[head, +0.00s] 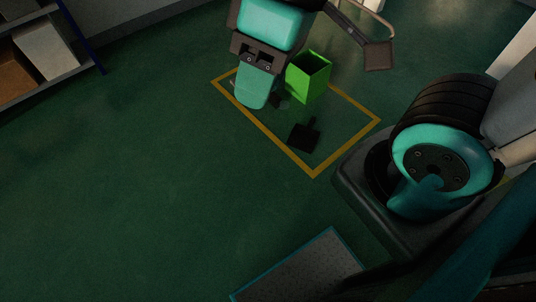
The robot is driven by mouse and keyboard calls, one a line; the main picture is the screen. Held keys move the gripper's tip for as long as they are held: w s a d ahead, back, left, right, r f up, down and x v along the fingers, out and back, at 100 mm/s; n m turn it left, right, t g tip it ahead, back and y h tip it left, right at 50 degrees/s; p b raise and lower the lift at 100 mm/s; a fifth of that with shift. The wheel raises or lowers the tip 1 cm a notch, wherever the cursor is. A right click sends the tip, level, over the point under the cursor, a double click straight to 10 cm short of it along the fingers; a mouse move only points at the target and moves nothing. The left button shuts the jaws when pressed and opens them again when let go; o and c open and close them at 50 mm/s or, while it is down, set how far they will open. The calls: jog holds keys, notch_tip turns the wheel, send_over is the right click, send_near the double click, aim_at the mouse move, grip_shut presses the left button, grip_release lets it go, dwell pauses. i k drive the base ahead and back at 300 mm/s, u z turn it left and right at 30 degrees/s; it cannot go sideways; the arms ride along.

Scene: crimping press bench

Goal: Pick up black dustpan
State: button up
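The black dustpan (304,135) lies on the green floor inside a yellow taped outline, with its short handle pointing up and to the right. It is apart from the bright green bin (308,77) behind it. My arm's teal and dark end section hangs at the top centre, to the left of the bin and up and left of the dustpan. My gripper (279,102) is mostly hidden behind this section; only a small dark part seems to show beside it. Its fingers cannot be made out, and the dustpan appears clear of it.
Yellow tape (348,146) frames the floor around the bin and dustpan. A tubular frame with a flat grey end (378,56) stands behind the bin. A shelf with boxes (44,50) and a blue post is at the upper left. The floor on the left is clear.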

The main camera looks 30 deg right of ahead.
aim_at(303, 138)
jog(key=u, duration=0.1)
jog(key=k, duration=0.35)
jog(key=u, duration=0.45)
jog(key=i, duration=1.55)
jog(key=z, duration=1.35)
jog(key=i, duration=0.9)
jog(key=z, duration=1.1)
jog(key=i, duration=0.2)
jog(key=z, duration=0.25)
